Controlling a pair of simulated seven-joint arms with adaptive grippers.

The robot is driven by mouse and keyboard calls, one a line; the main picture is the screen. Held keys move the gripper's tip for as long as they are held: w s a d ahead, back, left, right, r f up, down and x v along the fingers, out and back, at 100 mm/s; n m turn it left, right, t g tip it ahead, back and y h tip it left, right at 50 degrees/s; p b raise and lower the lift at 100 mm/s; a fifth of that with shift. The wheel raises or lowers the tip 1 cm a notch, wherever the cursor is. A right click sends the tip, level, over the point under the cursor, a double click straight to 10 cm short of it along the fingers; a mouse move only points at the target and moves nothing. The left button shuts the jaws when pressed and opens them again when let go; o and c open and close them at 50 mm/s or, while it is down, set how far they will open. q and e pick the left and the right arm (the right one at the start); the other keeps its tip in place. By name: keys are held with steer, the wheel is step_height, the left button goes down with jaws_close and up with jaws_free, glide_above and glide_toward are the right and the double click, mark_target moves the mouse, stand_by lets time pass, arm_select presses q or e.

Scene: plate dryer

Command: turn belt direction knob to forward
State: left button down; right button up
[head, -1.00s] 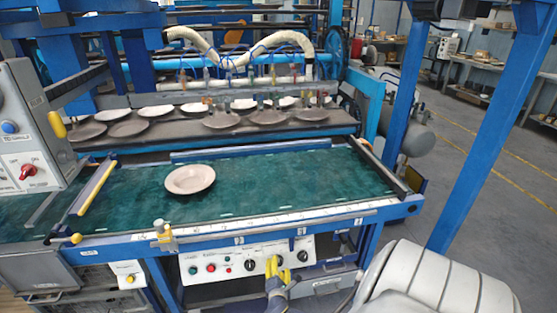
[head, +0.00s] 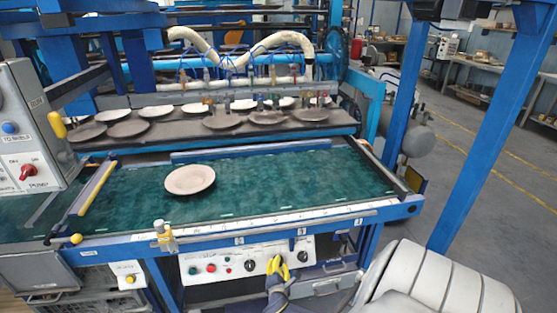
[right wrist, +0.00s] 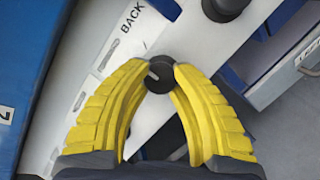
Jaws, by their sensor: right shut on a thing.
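My right gripper (head: 278,262), with yellow ribbed fingers, is at the front of the white control panel (head: 240,262) below the green belt. In the right wrist view its fingertips (right wrist: 160,72) are closed on both sides of a small round black knob (right wrist: 158,78). The knob has a short pale mark on its face. The word "BACK" is printed on the panel to its upper left; the forward label cannot be read. In the head view the fingers hide this knob. My left gripper is not in view.
Another black knob (head: 250,265) is just left of the gripper, and one (head: 303,257) is to its right. A green button (head: 193,270) and a red button (head: 210,268) are further left. A plate (head: 190,180) lies on the green belt (head: 290,180).

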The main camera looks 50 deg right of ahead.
jaws_close()
steer(key=shift+s+f+n+t+y, duration=0.1)
steer(key=shift+n+t+y, duration=0.4)
steer(key=shift+n, duration=1.25)
steer(key=shift+s+n+t+y, duration=0.15)
steer(key=shift+n+t, duration=0.55)
steer(key=shift+n, duration=1.05)
steer(key=shift+w, duration=0.1)
steer(key=o, duration=1)
jaws_free()
steer(key=v, duration=1.1)
steer(key=shift+s+a, duration=0.2)
steer(key=shift+s, duration=0.1)
